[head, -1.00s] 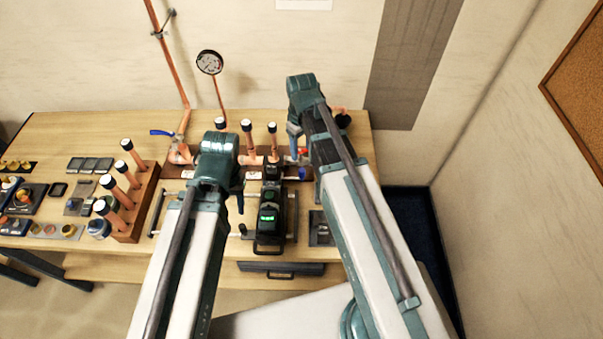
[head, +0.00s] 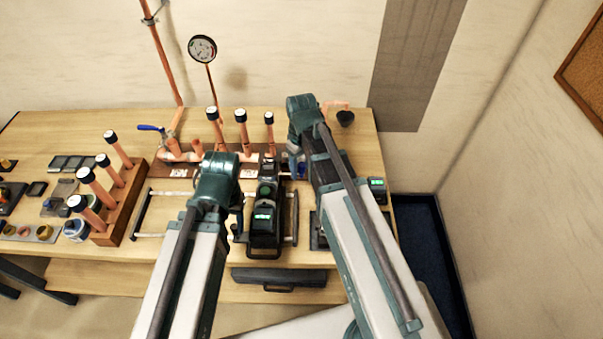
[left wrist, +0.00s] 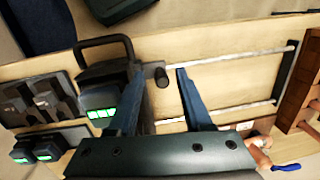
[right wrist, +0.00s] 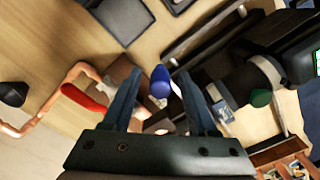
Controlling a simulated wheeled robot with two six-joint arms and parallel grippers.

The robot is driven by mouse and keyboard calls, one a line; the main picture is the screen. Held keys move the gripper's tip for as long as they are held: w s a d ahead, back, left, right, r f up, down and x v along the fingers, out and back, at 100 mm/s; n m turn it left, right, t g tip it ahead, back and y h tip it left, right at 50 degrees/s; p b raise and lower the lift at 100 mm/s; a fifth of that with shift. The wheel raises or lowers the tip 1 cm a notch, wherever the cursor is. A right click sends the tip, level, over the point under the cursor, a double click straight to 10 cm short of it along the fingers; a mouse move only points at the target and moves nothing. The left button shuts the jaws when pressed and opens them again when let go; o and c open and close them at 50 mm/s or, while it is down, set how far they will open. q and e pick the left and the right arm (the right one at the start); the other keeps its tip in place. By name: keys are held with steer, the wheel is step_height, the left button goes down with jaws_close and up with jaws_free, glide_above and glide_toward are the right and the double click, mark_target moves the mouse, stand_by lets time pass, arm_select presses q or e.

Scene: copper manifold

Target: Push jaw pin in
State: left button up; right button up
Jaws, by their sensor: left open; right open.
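The black press tool (head: 266,222) with a green lit display lies in the middle of the bench. In the left wrist view, a short dark knob (left wrist: 160,76) sticks out beside the tool's body (left wrist: 105,92); it looks like the jaw pin, but I cannot tell how far in it is. My left gripper (head: 238,214) is open at the tool's left side. Its fingers (left wrist: 156,88) are either side of the knob in the picture, with no clear contact. My right gripper (right wrist: 160,88) is open near the manifold; a blue knob (right wrist: 160,80) shows between its fingers. A green knob (right wrist: 261,98) shows on the tool.
Copper tubes with black-and-white caps stand on the manifold (head: 186,157) behind and in the wooden rack (head: 128,215) at left. A pressure gauge (head: 203,49) rises behind. Thin rails (head: 165,192) lie left of the tool. Small parts crowd the far left bench.

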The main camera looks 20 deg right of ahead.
steer(key=shift+f, duration=0.1)
jaws_close()
stand_by(0.3)
stand_by(1.1)
